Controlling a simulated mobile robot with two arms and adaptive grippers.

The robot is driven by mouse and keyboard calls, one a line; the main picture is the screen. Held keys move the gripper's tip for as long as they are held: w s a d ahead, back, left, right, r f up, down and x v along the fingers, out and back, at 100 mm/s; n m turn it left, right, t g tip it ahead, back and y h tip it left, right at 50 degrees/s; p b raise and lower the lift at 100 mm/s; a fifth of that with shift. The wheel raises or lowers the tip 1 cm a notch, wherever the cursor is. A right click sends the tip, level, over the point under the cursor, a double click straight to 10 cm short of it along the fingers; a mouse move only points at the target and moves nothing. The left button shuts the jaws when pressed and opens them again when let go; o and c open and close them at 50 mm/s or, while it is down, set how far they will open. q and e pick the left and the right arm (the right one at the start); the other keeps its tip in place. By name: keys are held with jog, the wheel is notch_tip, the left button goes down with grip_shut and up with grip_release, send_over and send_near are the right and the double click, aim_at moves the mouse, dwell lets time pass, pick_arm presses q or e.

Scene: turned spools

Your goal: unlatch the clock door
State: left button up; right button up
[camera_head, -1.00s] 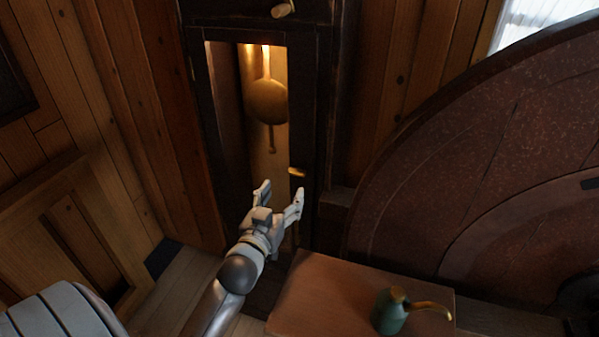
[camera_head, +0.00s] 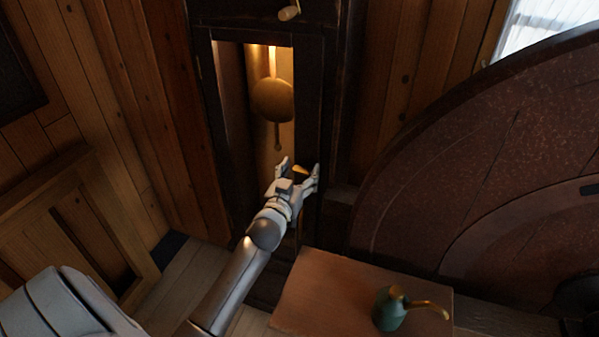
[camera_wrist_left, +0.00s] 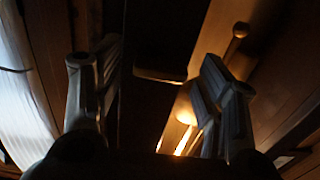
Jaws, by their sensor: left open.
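The clock door (camera_head: 309,110) is a dark wooden frame around a tall lit opening, and it looks closed. Its small brass latch (camera_head: 301,169) sits on the right side of the frame. My left gripper (camera_head: 299,172) is open, with its two fingers on either side of the latch. I cannot tell whether they touch it. In the left wrist view, the latch (camera_wrist_left: 160,75) shows as a dark bar between the open fingers. My right gripper is not in view.
The brass pendulum (camera_head: 273,99) hangs inside the clock. A small knob (camera_head: 289,12) sits higher up. A wooden table (camera_head: 340,290) with a green oil can (camera_head: 390,309) stands below right. A large reddish wheel (camera_head: 470,160) fills the right side.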

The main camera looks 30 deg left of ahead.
pick_arm(q)
jog(key=c, duration=1)
jog(key=shift+m, duration=1.9)
jog(key=m, duration=0.5)
jog(key=shift+d+f, duration=0.1)
jog(key=m, duration=0.5)
jog(key=shift+f+m, duration=0.15)
jog(key=shift+m, duration=1.85)
